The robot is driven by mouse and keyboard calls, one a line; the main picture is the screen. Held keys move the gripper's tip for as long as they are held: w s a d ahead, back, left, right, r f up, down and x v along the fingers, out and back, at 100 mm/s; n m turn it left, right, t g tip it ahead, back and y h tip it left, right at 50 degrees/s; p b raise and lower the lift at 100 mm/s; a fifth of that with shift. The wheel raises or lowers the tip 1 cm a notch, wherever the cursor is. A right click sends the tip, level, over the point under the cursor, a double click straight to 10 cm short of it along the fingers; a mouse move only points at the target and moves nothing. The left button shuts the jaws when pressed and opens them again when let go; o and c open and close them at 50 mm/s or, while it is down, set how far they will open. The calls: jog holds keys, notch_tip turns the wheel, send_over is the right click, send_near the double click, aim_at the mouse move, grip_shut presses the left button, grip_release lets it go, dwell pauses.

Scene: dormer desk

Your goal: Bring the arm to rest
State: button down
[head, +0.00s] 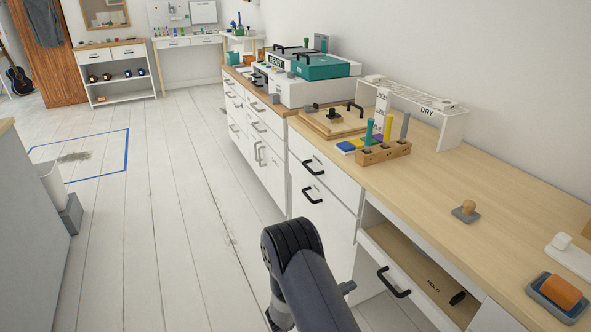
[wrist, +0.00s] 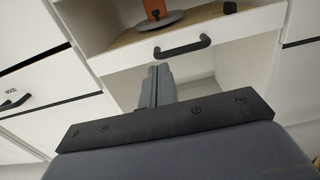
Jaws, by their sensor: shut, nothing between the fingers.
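My arm (head: 300,270) shows in the head view at the bottom middle, bent in front of the white cabinets. Most of my gripper is hidden behind it there. In the wrist view my gripper (wrist: 157,72) points away with its fingers together and nothing between them. Ahead of it is an open drawer (wrist: 125,62) with a black handle (wrist: 182,47). The gripper appears below that handle; whether it touches anything I cannot tell.
The worktop above holds a wooden stamp (head: 466,209), a block of coloured tools (head: 383,152) and a white DRY rack (head: 455,125).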

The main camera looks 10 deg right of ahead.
aim_at(386, 269)
jog(key=x, duration=1.4)
jog(key=shift+d, duration=0.1)
jog(key=shift+r, duration=0.1)
